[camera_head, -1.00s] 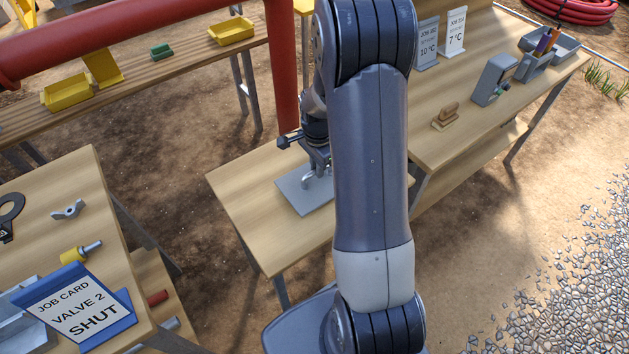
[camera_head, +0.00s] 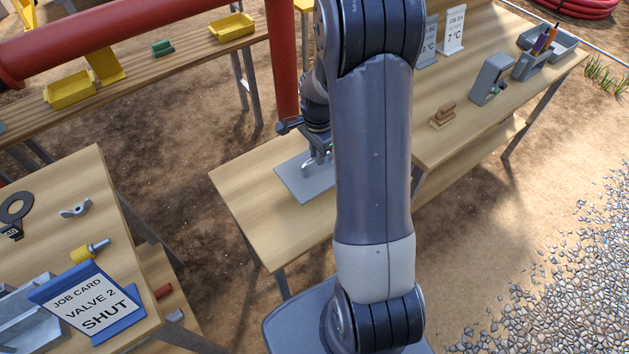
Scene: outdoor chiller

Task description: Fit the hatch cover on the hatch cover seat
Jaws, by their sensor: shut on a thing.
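The hatch cover appears to be the flat grey plate (camera_head: 296,185) with a pale bent handle (camera_head: 309,164), over the low wooden table in the middle. My gripper (camera_head: 318,157) is above the plate, pointing down, and is shut on the handle. My arm hides the right part of the plate and much of the gripper. I cannot tell whether the plate touches the tabletop or hangs just above it. I cannot make out the hatch cover seat; my arm hides part of this table.
The middle table (camera_head: 250,200) is bare left of the plate. A red upright pipe (camera_head: 282,60) stands behind it. The right bench (camera_head: 470,135) holds a wooden block (camera_head: 443,115) and sign cards. The left table holds a job card (camera_head: 90,302) and a wing-shaped part (camera_head: 76,208).

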